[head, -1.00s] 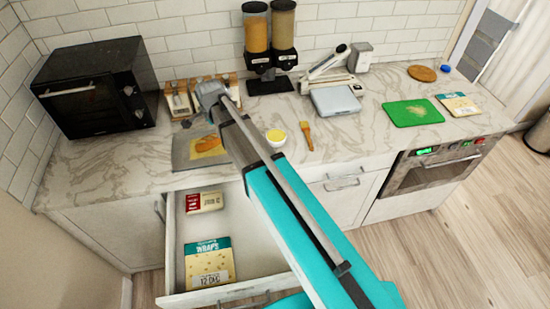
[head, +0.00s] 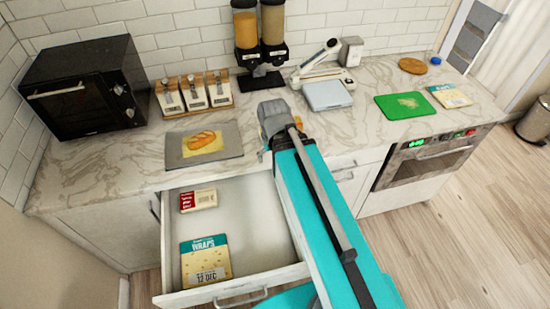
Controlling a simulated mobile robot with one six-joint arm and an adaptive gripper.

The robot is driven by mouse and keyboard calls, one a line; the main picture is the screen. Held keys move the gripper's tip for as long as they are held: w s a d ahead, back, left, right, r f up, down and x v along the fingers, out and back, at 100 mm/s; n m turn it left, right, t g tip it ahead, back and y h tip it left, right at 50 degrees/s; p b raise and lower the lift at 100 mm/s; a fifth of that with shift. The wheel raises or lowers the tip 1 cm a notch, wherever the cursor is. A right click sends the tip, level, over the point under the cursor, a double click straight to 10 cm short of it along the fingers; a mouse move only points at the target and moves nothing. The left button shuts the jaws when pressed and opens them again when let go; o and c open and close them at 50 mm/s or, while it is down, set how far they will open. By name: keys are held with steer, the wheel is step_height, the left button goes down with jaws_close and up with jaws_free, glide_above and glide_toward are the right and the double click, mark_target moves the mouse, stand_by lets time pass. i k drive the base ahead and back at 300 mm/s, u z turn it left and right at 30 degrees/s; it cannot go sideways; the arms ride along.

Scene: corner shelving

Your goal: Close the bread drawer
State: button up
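The bread drawer (head: 245,197) is pulled well out below the counter at the left of centre. Its white front (head: 180,298) has a metal handle (head: 240,298) near the bottom edge of the head view. Inside lie a pack of wraps (head: 206,260) at the front and a smaller red and white pack (head: 198,200) behind it. My teal arm rises from the bottom right, passing over the drawer's right side, and its grey joint is above the counter edge. My gripper cannot be made out; the arm hides what is behind it.
The counter (head: 100,178) carries a black oven (head: 85,85), a bread-picture mat (head: 228,142), wooden-framed jars (head: 195,95), a dispenser (head: 260,35), a scale (head: 327,94) and a green board (head: 407,106). A built-in oven (head: 430,160) is at the right. Floor (head: 470,240) is clear there.

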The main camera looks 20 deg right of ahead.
mark_target(266, 252)
steer(key=u, duration=0.05)
steer(key=k, duration=0.5)
steer(key=u, duration=0.75)
steer(key=i, duration=0.15)
steer(key=u, duration=0.1)
